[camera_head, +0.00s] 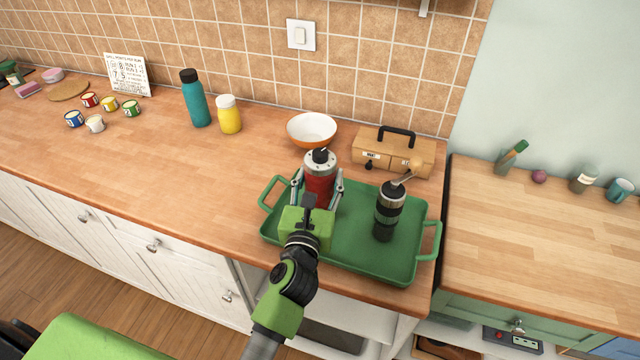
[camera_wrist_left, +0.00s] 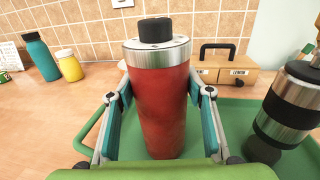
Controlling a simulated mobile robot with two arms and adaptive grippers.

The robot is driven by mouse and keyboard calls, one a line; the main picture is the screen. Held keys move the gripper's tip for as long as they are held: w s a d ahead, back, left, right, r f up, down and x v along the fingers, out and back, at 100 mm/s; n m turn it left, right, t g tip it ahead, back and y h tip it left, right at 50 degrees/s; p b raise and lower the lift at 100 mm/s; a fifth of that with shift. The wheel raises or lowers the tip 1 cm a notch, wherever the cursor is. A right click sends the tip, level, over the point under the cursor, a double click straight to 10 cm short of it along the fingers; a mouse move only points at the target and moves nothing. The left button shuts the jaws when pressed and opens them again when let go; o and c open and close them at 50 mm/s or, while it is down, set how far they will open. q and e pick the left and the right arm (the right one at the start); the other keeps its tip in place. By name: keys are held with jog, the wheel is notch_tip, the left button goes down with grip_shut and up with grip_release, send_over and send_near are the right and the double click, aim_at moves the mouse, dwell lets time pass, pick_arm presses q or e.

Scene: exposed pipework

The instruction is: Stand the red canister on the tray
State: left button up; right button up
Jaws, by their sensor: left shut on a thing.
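The red canister (camera_head: 319,184) has a silver collar and a black knob on top. It is upright over the left part of the green tray (camera_head: 345,255). My left gripper (camera_head: 319,188) is shut around its body from the front. In the left wrist view the canister (camera_wrist_left: 160,105) stands between the two fingers (camera_wrist_left: 160,110). Its base is hidden behind the gripper, so I cannot tell whether it touches the tray. A black and silver hand grinder (camera_head: 388,210) stands on the tray to its right. My right gripper is not in view.
A white and orange bowl (camera_head: 311,129) and a wooden box with a black handle (camera_head: 394,152) stand behind the tray. A teal bottle (camera_head: 195,98) and yellow jar (camera_head: 228,115) are further left. The tray's front middle is clear.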

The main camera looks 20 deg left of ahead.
pick_arm(q)
jog(key=shift+r, duration=0.2)
jog(key=shift+f, duration=0.15)
jog(key=o, duration=1.4)
jog(key=shift+f, duration=0.1)
jog(key=shift+c, duration=0.2)
jog(key=shift+s, duration=0.25)
jog(key=s+d+b, duration=0.1)
jog(key=s+b, duration=0.2)
jog(key=s, duration=0.8)
jog(key=shift+s+d+r, duration=0.2)
jog(key=shift+s+d, duration=0.05)
jog(key=shift+s, duration=0.05)
